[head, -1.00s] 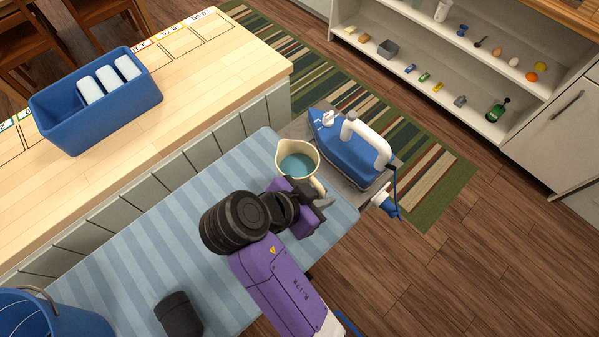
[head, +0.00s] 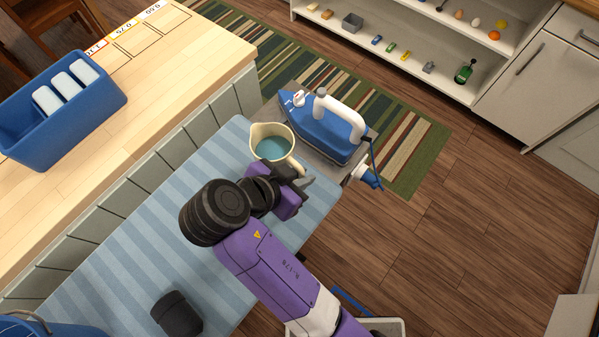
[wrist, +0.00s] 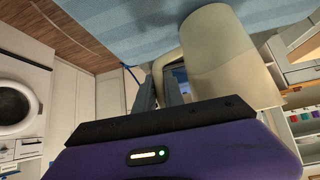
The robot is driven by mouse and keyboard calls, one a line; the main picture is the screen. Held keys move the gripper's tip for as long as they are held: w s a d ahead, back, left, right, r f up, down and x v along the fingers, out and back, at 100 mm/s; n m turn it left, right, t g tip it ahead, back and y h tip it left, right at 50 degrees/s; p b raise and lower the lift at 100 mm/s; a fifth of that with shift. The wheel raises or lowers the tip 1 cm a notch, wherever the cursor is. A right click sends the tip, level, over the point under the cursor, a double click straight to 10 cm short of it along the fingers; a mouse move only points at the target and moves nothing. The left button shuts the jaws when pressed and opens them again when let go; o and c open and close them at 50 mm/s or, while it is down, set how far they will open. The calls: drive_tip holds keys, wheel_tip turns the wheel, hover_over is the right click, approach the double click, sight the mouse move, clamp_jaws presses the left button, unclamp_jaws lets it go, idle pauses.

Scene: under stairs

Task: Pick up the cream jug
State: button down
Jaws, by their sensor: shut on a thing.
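The cream jug (head: 258,134) is at the far end of the blue striped ironing board (head: 175,210) in the head view, with its opening up and bluish inside. My gripper (head: 304,183) is shut on its handle, on the near right side of the jug. In the wrist view the jug (wrist: 222,60) fills the upper right and its handle runs between the fingers of my gripper (wrist: 160,92). I cannot tell whether the jug's base touches the board.
A blue and white iron (head: 325,128) stands close behind the jug on a grey rest. A dark cylinder (head: 178,314) lies on the board at the near end. A blue bin (head: 62,128) with white blocks stands on the wooden counter (head: 170,65). Open floor (head: 480,220) lies to the right.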

drive_tip(key=shift+r, duration=1.3)
wheel_tip(320, 180, up, 17)
drive_tip(key=p, duration=0.3)
drive_tip(key=shift+p, duration=0.4)
drive_tip(key=c, duration=2)
unclamp_jaws()
clamp_jaws()
